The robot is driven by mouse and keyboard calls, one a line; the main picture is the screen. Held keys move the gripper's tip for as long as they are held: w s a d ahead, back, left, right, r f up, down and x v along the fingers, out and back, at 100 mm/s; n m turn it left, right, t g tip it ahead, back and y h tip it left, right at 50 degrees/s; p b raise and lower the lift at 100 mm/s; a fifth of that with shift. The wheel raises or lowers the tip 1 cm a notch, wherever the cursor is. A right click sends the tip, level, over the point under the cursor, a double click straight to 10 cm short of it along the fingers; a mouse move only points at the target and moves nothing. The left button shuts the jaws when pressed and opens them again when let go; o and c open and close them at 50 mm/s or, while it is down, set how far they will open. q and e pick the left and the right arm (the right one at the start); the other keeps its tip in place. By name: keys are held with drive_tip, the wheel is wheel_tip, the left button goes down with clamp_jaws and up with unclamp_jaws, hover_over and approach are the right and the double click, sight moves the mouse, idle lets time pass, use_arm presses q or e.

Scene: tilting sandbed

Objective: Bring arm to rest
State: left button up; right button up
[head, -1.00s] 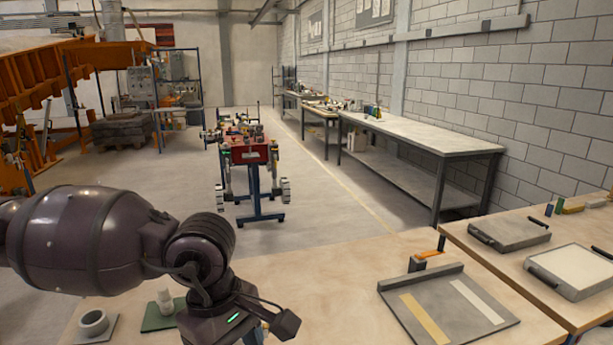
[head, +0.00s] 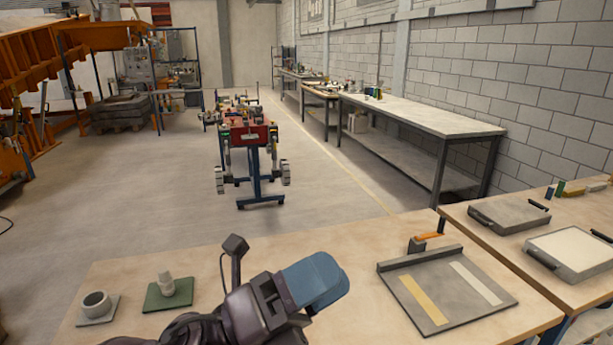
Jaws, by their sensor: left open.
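My left arm comes in at the bottom of the head view, left of centre, over the near wooden table (head: 400,235). My left gripper (head: 318,281) points up and to the right, with a blue-grey finger part at its end. It is open, and I see nothing held in it. It is left of the grey tray and apart from it in the picture. My right gripper is not in view.
A grey tray (head: 462,312) with a yellow and a white strip lies right on the table. A white stepped piece on a green plate (head: 182,296) and a grey ring on a plate (head: 96,322) are left. A red cart (head: 250,133) stands beyond.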

use_arm(q)
drive_tip(key=w+a+f+n+t+y, duration=0.4)
drive_tip(key=n+t+y, duration=0.3)
drive_tip(key=n, duration=0.4)
drive_tip(key=w+a+f+n+t+y, duration=0.25)
drive_tip(key=a+n+t+y, duration=0.4)
drive_tip(key=n, duration=0.35)
drive_tip(key=a+f+n+g+y, duration=0.4)
drive_tip(key=a+f+n+y, duration=0.4)
drive_tip(key=a+f+n, duration=0.15)
drive_tip(key=s+a+f+n+g+y, duration=0.1)
drive_tip(key=s+a+f+n+g, duration=0.4)
drive_tip(key=s+f, duration=0.45)
drive_tip(key=s+a+f+n+g+y, duration=0.1)
drive_tip(key=s+a+f+n+g, duration=0.35)
drive_tip(key=s+f+g, duration=0.5)
drive_tip(key=w+f+m+t, duration=0.1)
drive_tip(key=w+f+t, duration=0.5)
drive_tip(key=f+t, duration=0.3)
drive_tip(key=shift+w+m+t+h, duration=0.15)
drive_tip(key=shift+m+t+h, duration=0.25)
drive_tip(key=shift+t, duration=0.4)
